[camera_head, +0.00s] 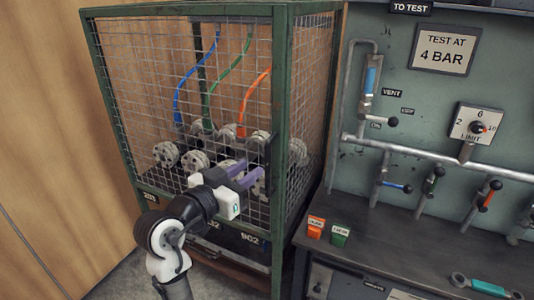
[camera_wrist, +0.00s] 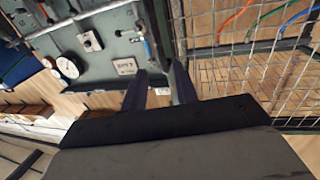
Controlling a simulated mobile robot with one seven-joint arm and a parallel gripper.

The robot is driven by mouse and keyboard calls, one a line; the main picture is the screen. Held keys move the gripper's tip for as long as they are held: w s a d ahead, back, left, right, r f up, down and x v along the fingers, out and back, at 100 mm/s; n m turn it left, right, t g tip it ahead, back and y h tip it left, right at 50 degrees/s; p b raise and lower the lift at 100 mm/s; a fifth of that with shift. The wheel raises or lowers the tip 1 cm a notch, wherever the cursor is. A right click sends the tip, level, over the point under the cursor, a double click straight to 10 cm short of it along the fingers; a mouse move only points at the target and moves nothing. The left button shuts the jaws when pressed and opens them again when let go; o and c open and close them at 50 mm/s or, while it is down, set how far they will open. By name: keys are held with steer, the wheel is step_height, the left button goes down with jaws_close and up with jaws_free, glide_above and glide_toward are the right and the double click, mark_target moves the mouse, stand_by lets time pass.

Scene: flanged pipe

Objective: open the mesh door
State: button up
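The mesh door (camera_head: 225,75) is a wire grid in a green frame on the front of a cage, and it looks closed. Its mesh also fills the right of the wrist view (camera_wrist: 245,65). A dark upright handle (camera_head: 271,152) sits near the door's right edge. My gripper (camera_head: 258,175) is in front of the door's lower right part, with its purple fingers pointing right towards the handle. In the wrist view my gripper (camera_wrist: 160,75) shows its two fingers apart, with nothing clearly held between them. I cannot tell whether a finger touches the handle.
Flanged pipe parts (camera_head: 195,160) and blue, green and orange hoses (camera_head: 255,95) are inside the cage. A test bench (camera_head: 440,245) with valves and a gauge panel stands close on the right. A wooden wall (camera_head: 50,120) is on the left.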

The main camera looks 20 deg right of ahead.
mark_target(266, 157)
steer(key=p+x, duration=0.1)
steer(key=x, duration=0.7)
jaws_close()
